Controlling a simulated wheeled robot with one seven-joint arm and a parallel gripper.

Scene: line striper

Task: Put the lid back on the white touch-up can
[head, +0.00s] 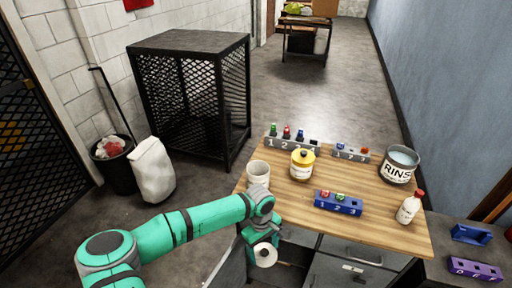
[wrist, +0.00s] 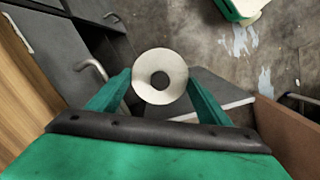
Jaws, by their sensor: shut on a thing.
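The white can (head: 258,174) stands upright at the table's left edge, just behind my wrist; it looks open at the top. My gripper (head: 265,248) is low in front of the table's front edge, below the tabletop. It is shut on a round white lid (head: 265,257) with a dark centre. In the wrist view the lid (wrist: 160,72) sits between the two green fingers of my gripper (wrist: 158,85), facing the camera. The can is outside the wrist view.
On the wooden table (head: 387,228) are a yellow-topped can (head: 302,165), a blue numbered rack (head: 338,204), grey numbered racks (head: 291,142), a RINSE pot (head: 399,164) and a white bottle (head: 409,207). Grey drawers (head: 345,270) lie under the table, close to my gripper.

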